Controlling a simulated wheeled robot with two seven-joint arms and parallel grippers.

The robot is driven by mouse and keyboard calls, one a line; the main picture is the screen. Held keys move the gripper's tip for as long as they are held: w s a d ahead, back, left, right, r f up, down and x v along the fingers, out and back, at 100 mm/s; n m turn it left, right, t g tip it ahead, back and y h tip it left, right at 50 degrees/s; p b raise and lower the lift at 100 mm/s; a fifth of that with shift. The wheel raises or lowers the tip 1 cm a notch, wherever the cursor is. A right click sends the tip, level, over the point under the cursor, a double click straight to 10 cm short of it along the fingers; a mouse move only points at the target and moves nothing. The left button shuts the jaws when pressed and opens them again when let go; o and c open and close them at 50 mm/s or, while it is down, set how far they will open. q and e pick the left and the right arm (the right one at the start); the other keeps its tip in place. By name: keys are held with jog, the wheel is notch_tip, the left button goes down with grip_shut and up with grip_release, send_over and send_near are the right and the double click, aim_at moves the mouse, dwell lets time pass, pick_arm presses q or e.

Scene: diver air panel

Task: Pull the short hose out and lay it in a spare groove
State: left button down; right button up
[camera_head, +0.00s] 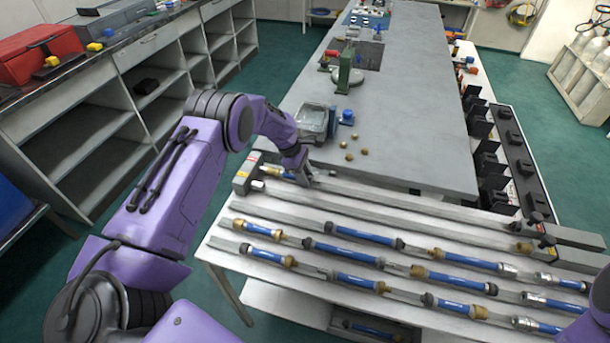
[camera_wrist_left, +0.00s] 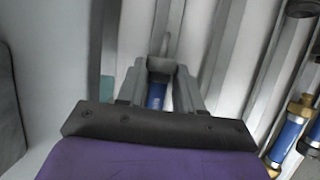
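The short hose (camera_head: 289,175), blue with a brass end, lies at the upper left of the slatted rack (camera_head: 232,213), beside a grey end block (camera_head: 246,174). My left gripper (camera_head: 303,174) is down over it and hides part of it. In the left wrist view, the two fingers of my left gripper (camera_wrist_left: 161,85) stand either side of a blue hose (camera_wrist_left: 156,97) with a grey fitting. A narrow gap shows beside the hose, so the fingers look open around it. Long bare grooves (camera_head: 385,208) run right from there. My right gripper is not in view.
Several blue hoses with brass or silver ends, such as one at the front (camera_head: 356,281), fill the lower grooves. A fixture with a dark knob (camera_head: 540,232) stands at the rack's right. Behind are a grey table (camera_head: 410,110), a clear tray (camera_head: 314,122) and small brass pieces (camera_head: 350,157).

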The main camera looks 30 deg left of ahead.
pick_arm(q)
jog(key=shift+d, duration=0.1)
jog(key=shift+w+d, duration=0.2)
jog(key=shift+d, duration=0.4)
jog(key=shift+w+d, duration=0.15)
jog(key=shift+d, duration=0.45)
jog(key=shift+r, duration=0.2)
